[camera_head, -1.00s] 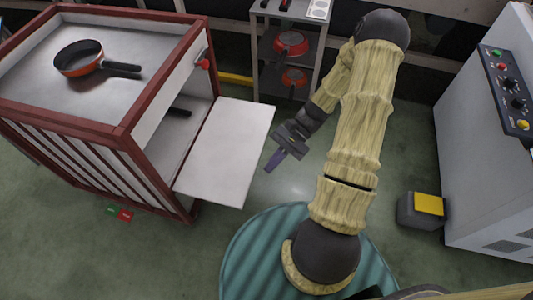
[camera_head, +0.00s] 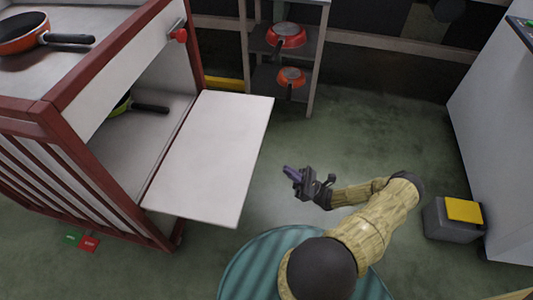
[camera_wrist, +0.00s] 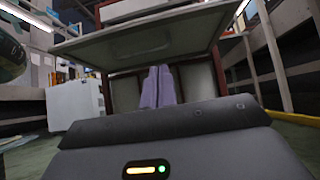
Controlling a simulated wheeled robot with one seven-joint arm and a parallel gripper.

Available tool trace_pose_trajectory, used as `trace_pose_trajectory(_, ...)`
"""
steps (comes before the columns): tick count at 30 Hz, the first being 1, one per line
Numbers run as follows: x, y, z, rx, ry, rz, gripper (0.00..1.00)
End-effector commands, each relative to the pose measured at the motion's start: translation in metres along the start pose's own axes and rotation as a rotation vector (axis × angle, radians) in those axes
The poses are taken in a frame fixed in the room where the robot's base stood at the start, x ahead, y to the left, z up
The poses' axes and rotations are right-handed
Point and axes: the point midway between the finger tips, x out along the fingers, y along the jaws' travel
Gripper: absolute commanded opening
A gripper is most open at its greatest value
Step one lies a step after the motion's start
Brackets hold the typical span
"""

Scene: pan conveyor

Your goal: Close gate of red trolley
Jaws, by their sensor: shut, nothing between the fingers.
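The red-framed trolley (camera_head: 60,105) stands at the left in the head view. Its white gate (camera_head: 212,158) is folded down and sticks out to the right, roughly level, from the open side. My gripper (camera_head: 288,171) is to the right of the gate's free edge, apart from it, and its fingers are shut and empty. In the wrist view the purple fingers (camera_wrist: 158,87) are together and point at the trolley's open side. The underside of the gate (camera_wrist: 160,38) shows above them there. A red latch knob (camera_head: 179,35) sits on the trolley's upper right side.
A pan (camera_head: 28,34) lies on the trolley top, and a green pan (camera_head: 122,104) is inside. A grey shelf (camera_head: 314,60) with red pans stands behind. A grey box with a yellow top (camera_head: 463,210) is at the right. Floor between is clear.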

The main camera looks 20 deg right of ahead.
Motion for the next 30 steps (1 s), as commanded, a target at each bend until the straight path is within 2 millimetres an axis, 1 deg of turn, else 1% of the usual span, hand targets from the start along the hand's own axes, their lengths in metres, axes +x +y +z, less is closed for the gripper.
trace_pose_trajectory(10, 0.001, 0.000, 0.000, -0.001, -0.004, -0.002, 0.00)
trace_pose_trajectory(14, 0.007, 0.000, 0.000, -0.001, -0.004, -0.001, 0.00)
trace_pose_trajectory(17, 0.017, 0.000, -0.001, 0.000, -0.005, 0.000, 0.00)
trace_pose_trajectory(20, 0.031, 0.000, -0.001, 0.001, -0.005, 0.001, 0.00)
trace_pose_trajectory(30, 0.091, 0.000, -0.002, 0.001, -0.004, 0.002, 0.00)
